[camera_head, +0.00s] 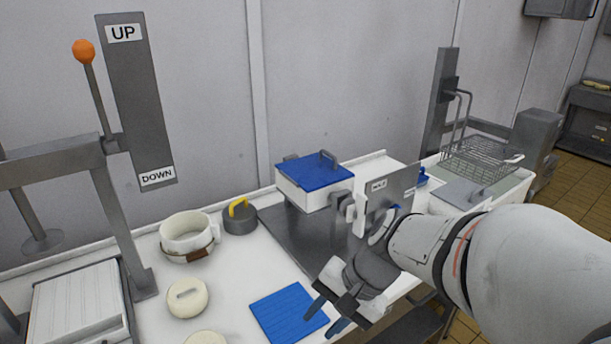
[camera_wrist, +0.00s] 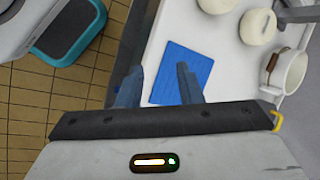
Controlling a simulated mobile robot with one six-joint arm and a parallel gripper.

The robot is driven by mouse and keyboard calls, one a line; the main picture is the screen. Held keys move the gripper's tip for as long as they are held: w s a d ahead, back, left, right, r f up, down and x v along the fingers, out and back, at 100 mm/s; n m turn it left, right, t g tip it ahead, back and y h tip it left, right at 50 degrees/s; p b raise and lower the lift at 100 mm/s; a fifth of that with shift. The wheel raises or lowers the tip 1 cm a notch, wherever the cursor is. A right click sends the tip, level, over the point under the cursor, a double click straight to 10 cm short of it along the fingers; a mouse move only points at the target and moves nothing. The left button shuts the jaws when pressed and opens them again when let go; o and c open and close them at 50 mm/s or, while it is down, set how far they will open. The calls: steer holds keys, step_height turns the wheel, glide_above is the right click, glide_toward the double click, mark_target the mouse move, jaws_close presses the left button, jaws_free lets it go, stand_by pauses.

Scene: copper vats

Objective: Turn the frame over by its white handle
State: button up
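I cannot tell for sure that this plate is the frame. My gripper (camera_head: 322,318) is open and empty, in front of the plate and pointing down over the table's front edge. In the wrist view my gripper (camera_wrist: 158,80) has its two fingers apart, with the blue ridged mat (camera_wrist: 185,72) beyond them. The plate and handle are not in the wrist view.
A blue-lidded box (camera_head: 314,172) is behind the dark sheet (camera_head: 290,235). A wire basket (camera_head: 480,158) hangs at right. An orange-knobbed lever (camera_head: 92,85) rises at left.

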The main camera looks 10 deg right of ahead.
steer(key=w+r+m+t+y, duration=0.1)
steer(key=w+m+t+y, duration=0.15)
steer(key=w+m, duration=0.25)
steer(key=m+t, duration=1.3)
steer(key=m, duration=0.6)
glide_toward(356, 202)
steer(key=w, duration=0.1)
steer(key=w+a+h, duration=0.1)
steer(key=shift+w+a, duration=0.1)
steer(key=shift+w, duration=0.4)
steer(key=p+x, duration=0.1)
steer(key=x, duration=0.6)
steer(key=shift+w+a, duration=0.1)
steer(key=shift+w, duration=0.05)
jaws_close()
